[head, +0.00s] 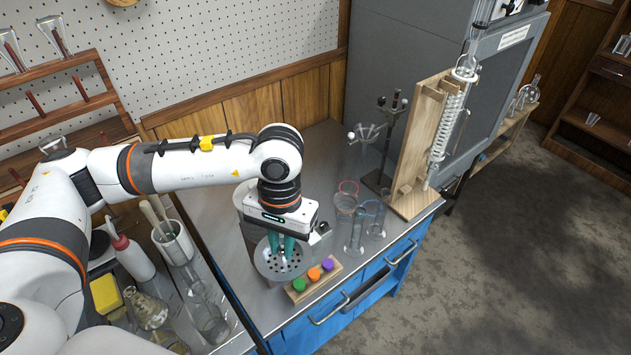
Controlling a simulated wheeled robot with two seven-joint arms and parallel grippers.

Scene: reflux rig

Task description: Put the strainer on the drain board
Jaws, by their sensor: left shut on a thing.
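My left gripper (283,248), with teal fingers, points down over the steel bench (325,165). It is shut on the strainer (279,268), a round grey metal disc with many holes. The fingers cover part of the strainer, and I cannot tell whether it touches the bench. No surface stands out clearly as the drain board; a wooden rack with pegs and hanging glassware (62,100) is on the wall at the left. My right gripper is out of view.
A wooden block with green, orange and purple stoppers (313,280) sits close to the strainer. Glass beakers (373,218) and the condenser on its wooden stand (415,160) are to the right. Bottles, a yellow sponge (105,294) and glassware crowd the lower left.

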